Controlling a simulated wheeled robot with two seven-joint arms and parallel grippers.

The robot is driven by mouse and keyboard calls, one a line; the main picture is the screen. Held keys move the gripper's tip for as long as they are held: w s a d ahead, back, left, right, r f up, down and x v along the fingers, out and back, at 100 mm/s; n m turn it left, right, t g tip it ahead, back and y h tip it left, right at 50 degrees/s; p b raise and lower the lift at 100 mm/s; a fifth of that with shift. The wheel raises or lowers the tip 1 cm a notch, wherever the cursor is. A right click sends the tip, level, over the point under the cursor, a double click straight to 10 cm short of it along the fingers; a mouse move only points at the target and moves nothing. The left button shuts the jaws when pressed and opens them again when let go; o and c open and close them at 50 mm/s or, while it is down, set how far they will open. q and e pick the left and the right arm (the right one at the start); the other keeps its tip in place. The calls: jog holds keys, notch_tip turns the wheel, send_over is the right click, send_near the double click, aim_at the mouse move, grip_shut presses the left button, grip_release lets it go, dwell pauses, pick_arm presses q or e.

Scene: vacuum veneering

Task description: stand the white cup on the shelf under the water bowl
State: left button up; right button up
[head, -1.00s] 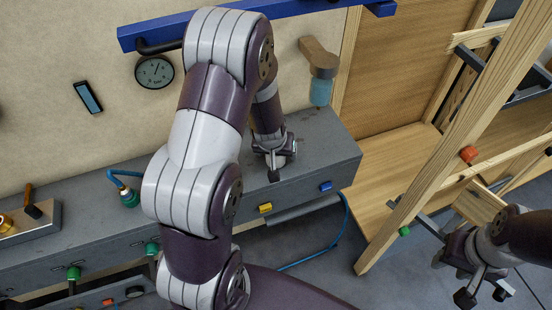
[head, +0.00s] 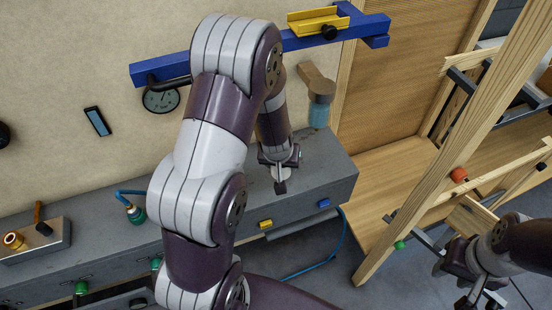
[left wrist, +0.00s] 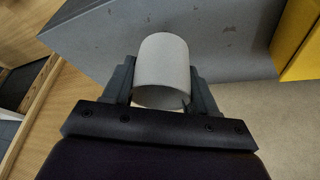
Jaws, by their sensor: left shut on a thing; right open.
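My left gripper (head: 281,184) is shut on the white cup (head: 283,173), which is small and mostly hidden by the jaws in the head view. In the left wrist view the cup (left wrist: 163,68) is a plain pale cylinder between the two fingers (left wrist: 162,90). The water bowl (head: 319,115) is a translucent blue-teal cup under a brown fitting on the wall. The grey shelf (head: 325,165) runs below it. The gripper is over this shelf, left of and nearer than the bowl. I cannot tell whether the cup touches the shelf. My right gripper (head: 481,299) is open and empty at lower right.
A blue rail (head: 200,64) with a yellow piece (head: 318,21) is above, and a round gauge (head: 161,99) hangs below it. A green-based fitting with a blue hose (head: 136,212) stands on the shelf at left. A wooden frame (head: 445,150) is at right. The shelf's right end is clear.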

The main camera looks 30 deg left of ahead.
pick_arm(q)
jog(key=s+d+r+p, duration=0.1)
jog(key=d+r+p, duration=0.4)
jog(key=d, duration=0.5)
jog(key=shift+s+r+p, duration=0.2)
jog(key=shift+r+p, duration=0.15)
jog(key=shift+r, duration=0.1)
